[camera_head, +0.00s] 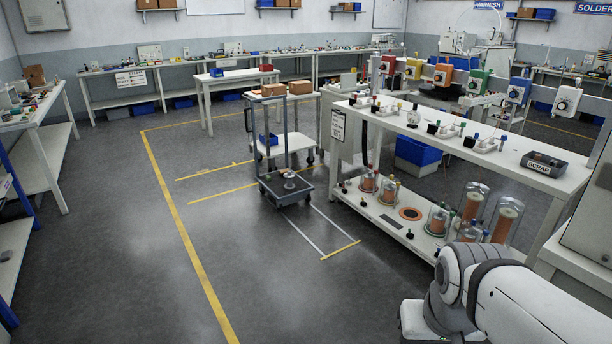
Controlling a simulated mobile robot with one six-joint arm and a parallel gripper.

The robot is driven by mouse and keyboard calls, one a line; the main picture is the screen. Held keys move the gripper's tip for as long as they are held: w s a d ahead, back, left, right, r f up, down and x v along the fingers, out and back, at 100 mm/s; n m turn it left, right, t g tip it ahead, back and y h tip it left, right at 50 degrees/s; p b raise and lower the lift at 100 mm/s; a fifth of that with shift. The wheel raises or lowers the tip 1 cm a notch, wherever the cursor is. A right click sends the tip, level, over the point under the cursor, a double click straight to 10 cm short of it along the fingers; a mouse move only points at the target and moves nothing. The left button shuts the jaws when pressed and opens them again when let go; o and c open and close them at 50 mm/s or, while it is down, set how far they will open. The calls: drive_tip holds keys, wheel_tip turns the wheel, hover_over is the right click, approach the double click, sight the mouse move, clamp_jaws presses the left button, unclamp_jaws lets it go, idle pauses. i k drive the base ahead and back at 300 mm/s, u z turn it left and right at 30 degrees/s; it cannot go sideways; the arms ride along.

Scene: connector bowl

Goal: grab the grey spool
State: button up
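I cannot make out a spool that is clearly grey. Several orange-brown spools stand under clear covers on the lower shelf of the right workbench, among them a short one (368,182) at the left and a tall one (504,220) at the right. Some covers have coloured bases or tops. A small round item (289,184) lies in the dark tray of the low cart, too small to identify. My arm shows at the bottom right, beside the workbench, but its gripper fingers are not visible.
The right workbench (471,157) carries coloured devices and a dark SCRAP tray (543,163). Benches line the left and back walls. The grey floor (120,240) at left is clear, with yellow lines.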

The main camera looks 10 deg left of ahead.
sight(289, 175)
drive_tip(key=u, duration=0.3)
drive_tip(key=i, duration=0.7)
drive_tip(key=u, duration=0.6)
drive_tip(key=i, duration=1.6)
drive_tip(key=u, duration=0.6)
drive_tip(key=i, duration=1.55)
drive_tip(key=z, duration=0.3)
drive_tip(key=i, duration=1.55)
drive_tip(key=z, duration=1.1)
drive_tip(key=i, duration=1.4)
drive_tip(key=z, duration=0.6)
drive_tip(key=k, duration=0.9)
drive_tip(key=z, duration=0.15)
drive_tip(key=i, duration=0.65)
